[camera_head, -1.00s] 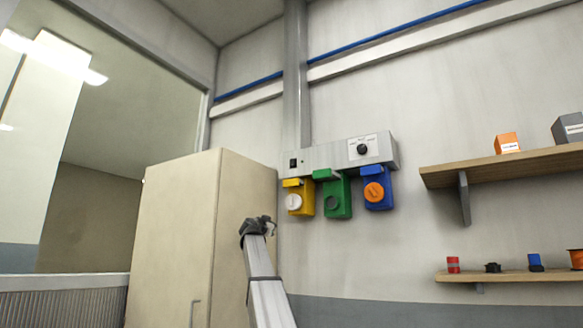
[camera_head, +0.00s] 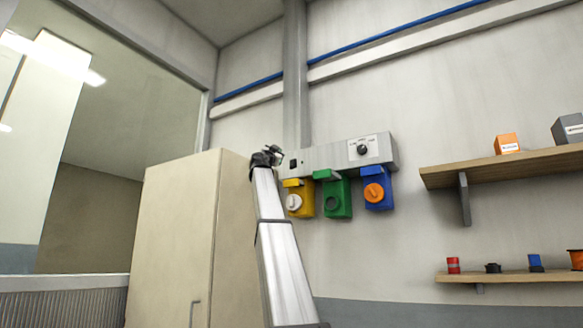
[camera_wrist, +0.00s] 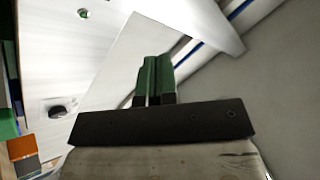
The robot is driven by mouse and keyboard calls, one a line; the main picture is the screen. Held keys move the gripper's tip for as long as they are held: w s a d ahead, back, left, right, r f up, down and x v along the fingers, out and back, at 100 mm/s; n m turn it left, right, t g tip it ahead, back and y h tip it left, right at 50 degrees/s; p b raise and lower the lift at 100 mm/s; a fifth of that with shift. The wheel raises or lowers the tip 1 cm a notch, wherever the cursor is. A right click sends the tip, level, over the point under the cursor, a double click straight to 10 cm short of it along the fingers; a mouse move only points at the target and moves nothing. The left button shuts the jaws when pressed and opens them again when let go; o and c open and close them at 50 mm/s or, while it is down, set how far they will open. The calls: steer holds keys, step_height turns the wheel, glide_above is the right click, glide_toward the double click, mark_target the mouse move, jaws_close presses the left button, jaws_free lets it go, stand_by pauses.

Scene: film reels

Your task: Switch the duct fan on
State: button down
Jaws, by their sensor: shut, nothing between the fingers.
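A light grey control panel (camera_head: 325,156) is fixed to the wall. It carries a small black switch (camera_head: 293,163) at its left end and a black rotary knob (camera_head: 362,150) on a white label at its right; the label text is too small to read. The knob also shows at the left of the wrist view (camera_wrist: 60,107). My gripper (camera_head: 276,151) is raised at the panel's left end, close to the black switch. In the wrist view its green fingers (camera_wrist: 153,75) are together with nothing between them. I cannot tell whether they touch the panel. The switch's position is unclear.
Yellow (camera_head: 306,202), green (camera_head: 337,200) and blue (camera_head: 379,196) boxes hang just below the panel. A tall beige cabinet (camera_head: 175,240) stands left of my arm. A vertical grey duct (camera_head: 297,80) rises above the panel. Wooden shelves (camera_head: 500,169) with small items are at right.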

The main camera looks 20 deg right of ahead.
stand_by(0.4)
glide_toward(293, 160)
steer(key=shift+a+r+x, duration=0.1)
steer(key=shift+r+x, duration=0.05)
steer(key=shift+x, duration=0.65)
steer(key=shift+a+r+x, duration=0.1)
steer(key=shift+x, duration=0.7)
steer(key=shift+a+r+x, duration=0.1)
steer(key=shift+r+x, duration=0.05)
steer(key=shift+x, duration=0.7)
steer(key=shift+w+d+f, duration=0.1)
steer(key=shift+w+d, duration=0.1)
steer(key=shift+d, duration=0.1)
steer(key=shift+w+d, duration=0.2)
steer(key=shift+d, duration=0.1)
stand_by(1.0)
steer(key=shift+s+a, duration=0.1)
steer(key=shift+a, duration=0.05)
steer(key=shift+s+a, duration=0.35)
steer(key=shift+a, duration=0.15)
stand_by(0.4)
steer(key=shift+s+a+r, duration=0.3)
steer(key=shift+s+a, duration=0.45)
steer(key=shift+a, duration=0.2)
steer(key=shift+s+a+r, duration=0.3)
steer(key=shift+s+a, duration=0.45)
steer(key=shift+a, duration=0.2)
